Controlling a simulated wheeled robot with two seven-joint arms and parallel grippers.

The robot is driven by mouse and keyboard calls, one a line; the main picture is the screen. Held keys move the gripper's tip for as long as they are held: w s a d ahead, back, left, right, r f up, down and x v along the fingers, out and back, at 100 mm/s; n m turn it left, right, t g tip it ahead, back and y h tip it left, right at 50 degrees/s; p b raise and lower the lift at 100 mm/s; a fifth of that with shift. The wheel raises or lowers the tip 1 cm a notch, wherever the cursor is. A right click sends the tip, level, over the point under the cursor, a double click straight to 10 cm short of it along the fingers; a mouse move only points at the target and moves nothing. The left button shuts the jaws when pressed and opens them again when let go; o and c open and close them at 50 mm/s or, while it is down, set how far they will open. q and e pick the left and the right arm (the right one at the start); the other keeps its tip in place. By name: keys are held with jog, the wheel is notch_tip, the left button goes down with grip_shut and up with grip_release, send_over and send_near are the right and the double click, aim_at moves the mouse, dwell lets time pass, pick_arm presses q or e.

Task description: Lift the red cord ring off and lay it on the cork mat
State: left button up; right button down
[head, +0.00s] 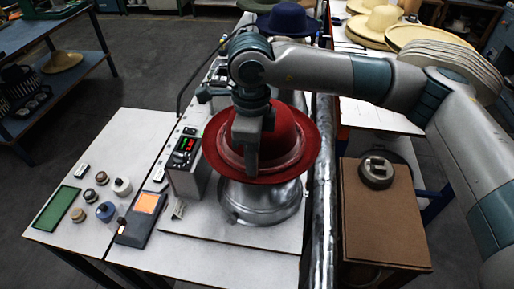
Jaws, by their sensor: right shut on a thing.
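The red hat (295,130) sits brim-down on a round metal press base (262,203). The red cord ring (283,168) shows as a thin, lighter red line low around the crown, hard to tell from the hat. My right gripper (252,165) points down at the near side of the crown, shut on the cord ring; its fingers hide the gripped spot. I cannot tell whether the ring is clear of the felt. A brown, cork-like top (390,225), likely the cork mat, is at the right. My left gripper is not in view.
A dark round weight (376,172) stands on the far part of the brown top. A control box (187,160) with a lit display is close left of the hat. Several small jars and a green pad (56,208) lie on the left bench. Hats stand behind.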

jog(key=shift+r+b, duration=0.35)
jog(key=shift+r, duration=0.15)
notch_tip(320, 180, up, 8)
jog(key=b, duration=0.3)
jog(key=shift+f, duration=0.25)
jog(key=shift+r, duration=0.85)
notch_tip(320, 180, up, 12)
jog(key=p, duration=0.4)
dwell(1.0)
dwell(0.3)
